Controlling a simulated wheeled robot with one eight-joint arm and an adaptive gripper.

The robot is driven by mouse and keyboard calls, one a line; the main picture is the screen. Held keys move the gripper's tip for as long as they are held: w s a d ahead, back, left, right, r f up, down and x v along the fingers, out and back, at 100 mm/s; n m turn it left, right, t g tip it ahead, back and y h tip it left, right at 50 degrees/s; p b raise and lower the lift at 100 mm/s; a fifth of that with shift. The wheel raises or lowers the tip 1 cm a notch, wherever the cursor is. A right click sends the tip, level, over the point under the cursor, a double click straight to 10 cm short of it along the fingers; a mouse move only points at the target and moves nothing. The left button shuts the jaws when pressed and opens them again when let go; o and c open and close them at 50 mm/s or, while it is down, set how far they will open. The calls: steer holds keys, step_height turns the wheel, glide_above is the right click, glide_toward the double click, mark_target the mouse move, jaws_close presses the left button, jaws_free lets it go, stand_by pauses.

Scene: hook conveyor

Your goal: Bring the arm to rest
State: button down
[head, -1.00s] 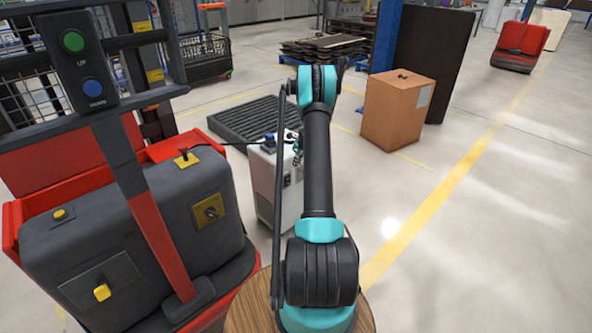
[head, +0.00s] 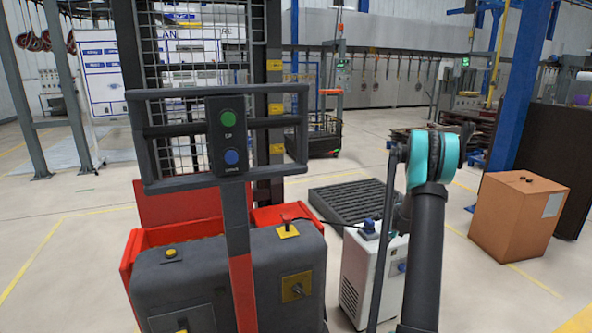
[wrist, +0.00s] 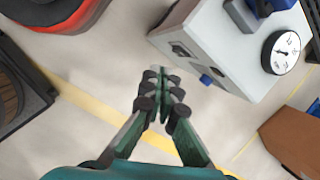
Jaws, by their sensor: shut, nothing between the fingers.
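My gripper (wrist: 161,92) is in the wrist view, its dark fingers drawn together at the tips with nothing between them. Below it in that view is bare grey floor with a yellow line. My arm (head: 424,250) rises on the right side of the head view, dark with a teal joint near the top. My gripper is hidden behind the arm in the head view.
A red and grey pallet truck (head: 235,275) stands at left. A white cabinet (head: 361,275), also in the wrist view (wrist: 222,45), is close beside the arm. A cardboard box (head: 517,218) stands at right. A grey slatted platform (head: 350,200) lies behind the cabinet.

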steer(key=s+a+r+n, duration=0.6)
steer(key=s+a+r, duration=0.1)
steer(key=s, duration=0.2)
steer(key=s+a+r+n, duration=0.6)
steer(key=s+a+n, duration=0.1)
steer(key=s, duration=0.3)
steer(key=s+a+n, duration=0.3)
steer(key=s+n, duration=0.3)
steer(key=s, duration=0.6)
steer(key=s+a+f+n+h, duration=0.1)
steer(key=s+a+n, duration=0.2)
steer(key=s+n, duration=0.4)
steer(key=s, duration=0.4)
steer(key=shift+s+a+f+t, duration=0.25)
steer(key=shift+s+t, duration=0.1)
steer(key=shift+t, duration=0.05)
